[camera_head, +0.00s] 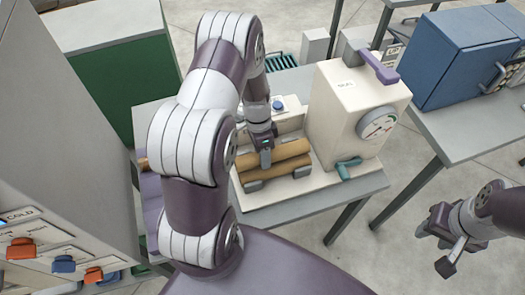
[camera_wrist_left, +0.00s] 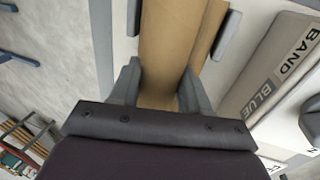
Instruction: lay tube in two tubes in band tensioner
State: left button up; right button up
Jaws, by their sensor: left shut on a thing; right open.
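Two tan tubes lie side by side on the cream bed of the band tensioner (camera_head: 345,105). The near tube (camera_head: 281,168) rests between grey cradle blocks. The far tube (camera_head: 290,150) lies just behind it. My left gripper (camera_head: 265,160) reaches down over the tubes. In the left wrist view its fingers (camera_wrist_left: 156,90) are shut around one tube (camera_wrist_left: 170,45), with the other tube's edge close on the right. My right gripper (camera_head: 447,245) is open and empty at the lower right, away from the machine.
The tensioner has a teal handle (camera_head: 347,168), a dial (camera_head: 378,123) and a purple lever (camera_head: 378,67). A blue cabinet (camera_head: 460,60) stands on a table at right. A grey cabinet with orange and blue handles (camera_head: 60,180) stands at left. Open floor lies between the tables.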

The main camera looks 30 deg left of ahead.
pick_arm(q)
jog(key=shift+w+d+f, duration=0.1)
jog(key=shift+w+f, duration=0.05)
jog(key=shift+f, duration=0.05)
jog(key=o, duration=1.1)
jog(key=v, duration=1.2)
jog(key=shift+r+b, duration=0.35)
jog(key=shift+b, duration=0.05)
jog(key=shift+r, duration=0.1)
notch_tip(320, 180, up, 7)
jog(key=p, duration=0.7)
